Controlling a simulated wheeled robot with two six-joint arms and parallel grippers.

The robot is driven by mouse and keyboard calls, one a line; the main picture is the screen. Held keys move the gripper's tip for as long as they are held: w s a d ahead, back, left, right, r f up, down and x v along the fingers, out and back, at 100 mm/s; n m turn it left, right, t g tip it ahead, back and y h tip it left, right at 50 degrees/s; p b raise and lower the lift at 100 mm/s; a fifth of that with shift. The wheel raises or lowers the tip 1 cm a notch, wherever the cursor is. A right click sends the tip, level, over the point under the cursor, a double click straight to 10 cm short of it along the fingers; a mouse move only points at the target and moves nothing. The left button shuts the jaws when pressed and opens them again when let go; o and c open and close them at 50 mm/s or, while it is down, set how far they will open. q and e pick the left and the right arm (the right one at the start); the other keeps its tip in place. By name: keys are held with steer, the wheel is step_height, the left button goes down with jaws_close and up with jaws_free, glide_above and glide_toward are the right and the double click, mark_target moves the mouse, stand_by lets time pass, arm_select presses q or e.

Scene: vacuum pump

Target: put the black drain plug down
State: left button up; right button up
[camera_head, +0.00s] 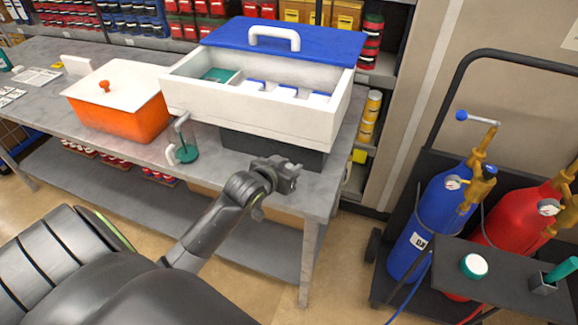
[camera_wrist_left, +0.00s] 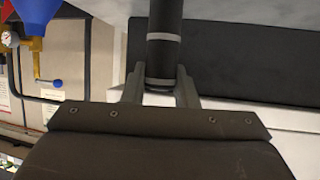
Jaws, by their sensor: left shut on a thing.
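My left gripper (camera_head: 287,178) is in front of the workbench's front edge, near its right end. In the left wrist view its two fingers (camera_wrist_left: 159,88) are shut on the black drain plug (camera_wrist_left: 161,50), a dark cylinder with pale grey bands. The plug's lower end sits between the fingertips, and its other end runs out of the top of that picture. In the head view I cannot make out the plug at the gripper. My right gripper is not in view.
The grey workbench (camera_head: 38,92) carries an orange bin (camera_head: 122,118), a white box (camera_head: 250,115) with a blue lid (camera_head: 285,42) on a dark base (camera_head: 272,147), and a green-based pipe piece (camera_head: 187,153). A cart with blue (camera_head: 437,215) and red gas cylinders stands right.

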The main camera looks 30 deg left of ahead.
arm_select(q)
steer(key=shift+f, duration=0.1)
steer(key=o, duration=1)
steer(key=v, duration=1.2)
steer(key=shift+b, duration=0.35)
